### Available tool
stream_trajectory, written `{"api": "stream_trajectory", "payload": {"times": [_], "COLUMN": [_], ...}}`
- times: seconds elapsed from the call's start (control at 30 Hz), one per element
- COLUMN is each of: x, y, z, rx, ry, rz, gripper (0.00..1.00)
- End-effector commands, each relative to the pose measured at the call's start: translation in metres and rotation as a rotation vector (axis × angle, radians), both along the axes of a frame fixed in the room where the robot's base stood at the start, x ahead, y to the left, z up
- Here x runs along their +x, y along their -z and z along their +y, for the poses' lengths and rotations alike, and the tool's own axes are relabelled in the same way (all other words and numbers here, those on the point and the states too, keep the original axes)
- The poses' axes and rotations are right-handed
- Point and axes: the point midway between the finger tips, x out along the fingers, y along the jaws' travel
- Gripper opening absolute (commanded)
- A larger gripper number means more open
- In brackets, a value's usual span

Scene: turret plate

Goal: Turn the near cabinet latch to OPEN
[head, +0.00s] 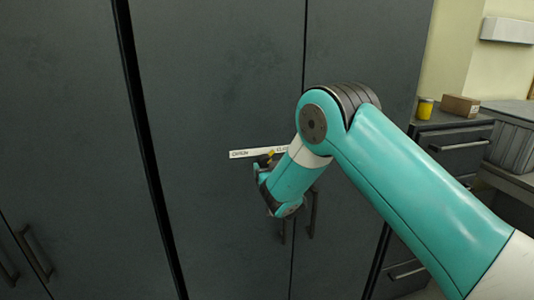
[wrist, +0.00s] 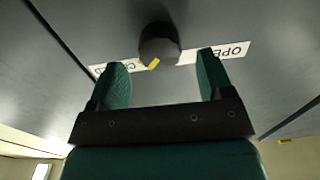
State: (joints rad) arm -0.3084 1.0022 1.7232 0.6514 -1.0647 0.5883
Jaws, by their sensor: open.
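The latch (wrist: 160,42) is a dark round knob on the grey cabinet door, with a yellow pointer mark (wrist: 153,63) at its lower left edge in the wrist view. That mark leans toward the partly hidden word on the left, which starts with C. The white label (wrist: 235,51) reads OPEN on the right there. In the head view the label (head: 240,154) shows left of my gripper, and the knob is mostly hidden by it. My gripper (wrist: 160,60) is open, its two teal fingers on either side of the knob, with gaps visible; I cannot tell contact.
The tall grey cabinet (head: 215,80) fills most of the head view. Door handles (head: 312,215) hang just below my gripper. At the right, a yellow can (head: 425,108) and a brown box (head: 460,106) stand on a drawer unit, away from the latch.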

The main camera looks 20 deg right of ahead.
Motion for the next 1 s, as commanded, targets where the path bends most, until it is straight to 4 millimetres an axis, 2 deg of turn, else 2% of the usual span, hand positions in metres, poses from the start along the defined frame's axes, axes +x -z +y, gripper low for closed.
{"api": "stream_trajectory", "payload": {"times": [0.2, 0.57, 0.67, 0.8, 1.0], "x": [0.023, 0.028, 0.028, 0.028, 0.028], "y": [-0.001, 0.001, 0.001, 0.001, 0.001], "z": [0.0, 0.0, 0.0, 0.0, 0.0], "rx": [0.0, -0.001, 0.0, 0.0, -0.008], "ry": [0.002, 0.0, 0.0, 0.0, 0.0], "rz": [0.001, 0.002, 0.001, 0.001, 0.001], "gripper": [0.74, 0.74, 0.55, 0.24, 0.24]}}
